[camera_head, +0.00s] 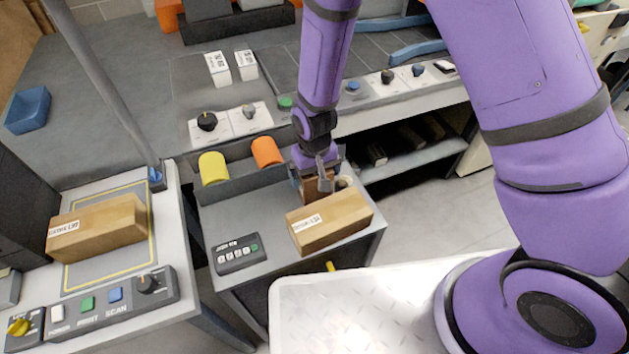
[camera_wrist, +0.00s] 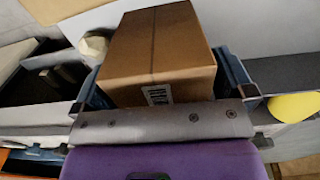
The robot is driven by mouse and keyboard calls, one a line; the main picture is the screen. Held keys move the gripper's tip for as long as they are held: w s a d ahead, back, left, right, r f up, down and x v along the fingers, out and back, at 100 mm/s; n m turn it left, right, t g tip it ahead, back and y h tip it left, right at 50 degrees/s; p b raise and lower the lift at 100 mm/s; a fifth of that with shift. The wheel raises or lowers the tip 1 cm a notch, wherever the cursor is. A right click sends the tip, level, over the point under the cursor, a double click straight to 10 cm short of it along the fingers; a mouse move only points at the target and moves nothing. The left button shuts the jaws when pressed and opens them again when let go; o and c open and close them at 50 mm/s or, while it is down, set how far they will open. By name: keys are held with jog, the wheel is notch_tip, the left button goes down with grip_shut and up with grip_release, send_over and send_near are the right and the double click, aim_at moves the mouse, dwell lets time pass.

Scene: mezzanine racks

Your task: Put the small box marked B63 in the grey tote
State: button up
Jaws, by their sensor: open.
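A small brown box (camera_head: 317,187) stands on the grey bench top (camera_head: 283,198), behind a larger labelled carton. My gripper (camera_head: 318,180) points down over it, with its fingers on either side of it. In the wrist view the small box (camera_wrist: 155,48) fills the space between the blue fingers of my gripper (camera_wrist: 162,88). The fingers are open; whether they touch the box I cannot tell. A label shows on the box, but its marking is too small to read. I cannot make out a grey tote in either view.
The larger carton (camera_head: 328,221) lies close in front of my gripper. A yellow roll (camera_head: 213,168) and an orange roll (camera_head: 266,152) are to the left. A keypad (camera_head: 239,254) sits at the bench front. Another carton (camera_head: 97,227) lies on the left station. A blue bin (camera_head: 28,110) is far left.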

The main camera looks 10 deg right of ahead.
jog(key=shift+f, duration=0.15)
jog(key=c, duration=0.9)
